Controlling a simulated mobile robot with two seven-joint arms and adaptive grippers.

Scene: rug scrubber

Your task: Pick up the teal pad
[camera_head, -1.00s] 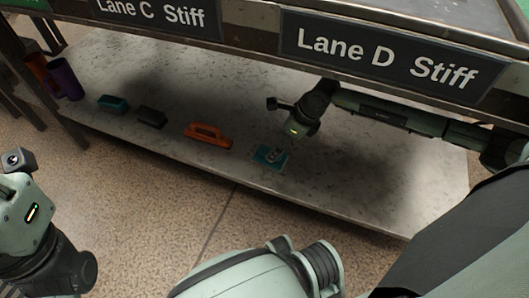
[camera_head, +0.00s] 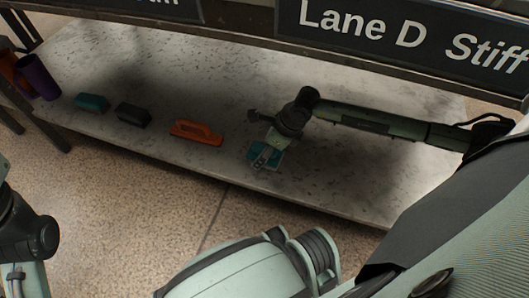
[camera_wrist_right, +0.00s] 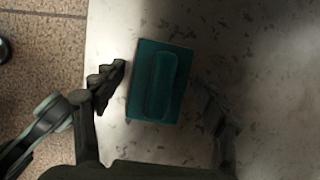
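The teal pad (camera_head: 262,156) lies flat on the pale speckled shelf, near its front edge. In the right wrist view the teal pad (camera_wrist_right: 160,82) is a flat rectangle with a raised rounded grip along its middle. My right gripper (camera_head: 262,160) is over the pad in the head view and hides part of it. In the right wrist view my right gripper (camera_wrist_right: 160,92) is open, with one finger on each side of the pad and gaps between. My left arm shows only partly at the left edge; its gripper fingers are not in view.
On the shelf (camera_head: 330,165), left of the pad, are an orange handled tool (camera_head: 196,132), a dark block (camera_head: 133,115) and a teal block (camera_head: 92,102). Purple (camera_head: 40,78) and orange cylinders stand at the far left. A sign board (camera_head: 400,35) hangs above.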

